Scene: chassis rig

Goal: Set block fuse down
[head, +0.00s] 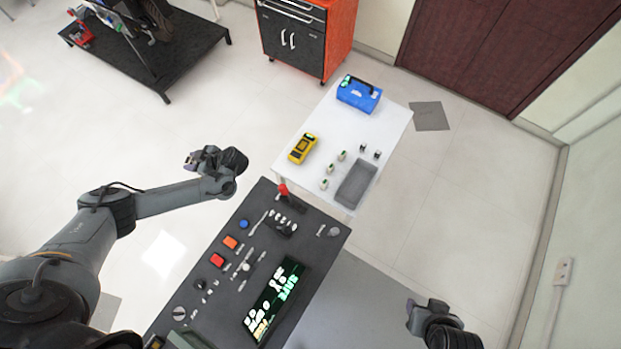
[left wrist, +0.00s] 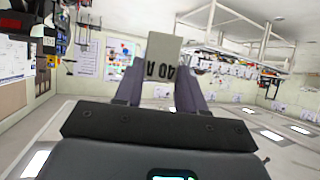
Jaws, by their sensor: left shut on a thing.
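My left gripper (head: 193,160) is raised over the open floor, left of the white table and the dark control panel. The left wrist view shows its two fingers (left wrist: 160,92) shut on a block fuse (left wrist: 163,57), a pale grey block with dark "40A" lettering that sticks up beyond the fingertips. In the head view the fuse is too small to make out clearly. My right gripper (head: 412,312) is at the lower right, away from the tables; its jaw opening cannot be made out.
The white table (head: 395,118) holds a blue toolbox (head: 359,95), a yellow meter (head: 302,148), several small fuse-like blocks (head: 331,168) and a grey tray (head: 356,185). The dark control panel (head: 205,257) has buttons, a red-handled lever (head: 283,189) and a lit display (head: 275,300).

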